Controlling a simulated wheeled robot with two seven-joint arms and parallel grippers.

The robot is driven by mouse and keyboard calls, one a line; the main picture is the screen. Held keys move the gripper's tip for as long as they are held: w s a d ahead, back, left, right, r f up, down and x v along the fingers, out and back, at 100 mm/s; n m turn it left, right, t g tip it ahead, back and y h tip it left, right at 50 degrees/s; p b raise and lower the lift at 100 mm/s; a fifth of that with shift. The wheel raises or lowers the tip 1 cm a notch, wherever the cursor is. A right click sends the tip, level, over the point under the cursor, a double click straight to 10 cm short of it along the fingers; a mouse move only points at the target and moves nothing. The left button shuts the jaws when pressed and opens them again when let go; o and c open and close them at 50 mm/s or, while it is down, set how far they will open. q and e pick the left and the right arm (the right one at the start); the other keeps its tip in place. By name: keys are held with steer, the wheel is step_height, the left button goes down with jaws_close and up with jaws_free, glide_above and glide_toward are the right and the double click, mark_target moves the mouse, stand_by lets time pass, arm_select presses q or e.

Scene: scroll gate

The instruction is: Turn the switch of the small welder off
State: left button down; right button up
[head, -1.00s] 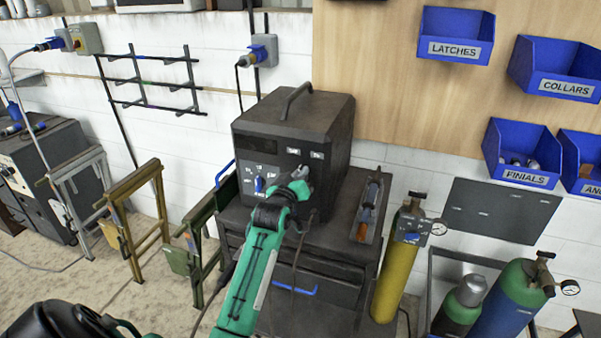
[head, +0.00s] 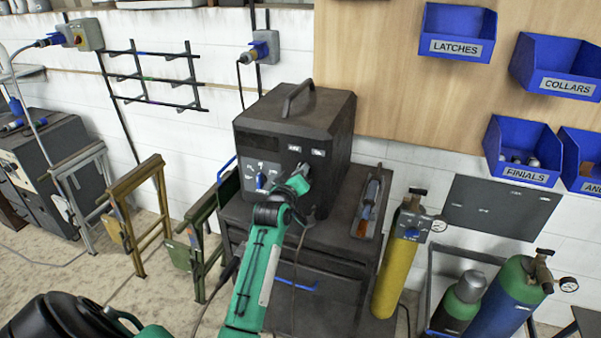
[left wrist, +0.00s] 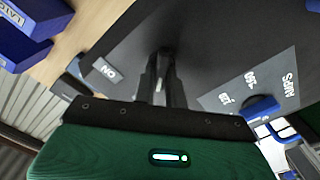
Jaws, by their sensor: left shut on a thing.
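The small welder (head: 340,125) is a dark grey box with a top handle, standing on a dark cart. Its front panel has white labels and a blue knob (head: 261,180), which also shows in the left wrist view (left wrist: 262,108). My left gripper (head: 303,172) is at the right part of this panel. In the left wrist view its fingers (left wrist: 163,62) are close together against the panel, shut on the switch, which they mostly hide. An ON label (left wrist: 107,68) shows beside the fingers. My right gripper is not in view.
A tray with a tool (head: 368,208) lies on the cart (head: 335,243) right of the welder. A yellow gas cylinder (head: 394,275) stands beside the cart. Green and brown metal stands (head: 140,215) are at the left. Blue bins (head: 455,33) hang on the wall board.

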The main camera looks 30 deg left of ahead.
arm_select(q)
steer(key=c, duration=1.5)
jaws_free()
steer(key=shift+o, duration=0.2)
steer(key=b+v, duration=0.4)
steer(key=v, duration=0.9)
steer(key=shift+s+d, duration=0.15)
steer(key=shift+s, duration=0.2)
